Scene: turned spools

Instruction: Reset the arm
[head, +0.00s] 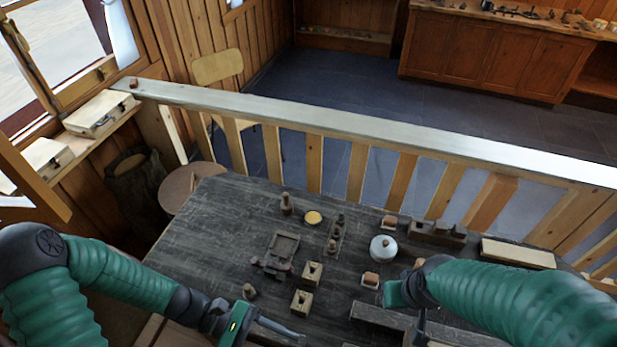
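My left arm comes in from the left and bends down to the table's near side. My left gripper (272,327) is low at the bottom edge, with a grey finger pointing right; its gap is not clear. My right arm comes in from the right, above the near right of the table. My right gripper (414,326) points down near the bottom edge and is partly hidden by its own wrist. I see nothing held in either one. The dark wooden table (215,235) lies below both.
Two wooden blocks (302,303) (312,273), a small tray (283,247), a yellow disc (313,217) and a white lidded pot (383,248) stand on the table. A long grey bar (375,316) lies by the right gripper. A railing (350,122) runs behind. The table's left part is clear.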

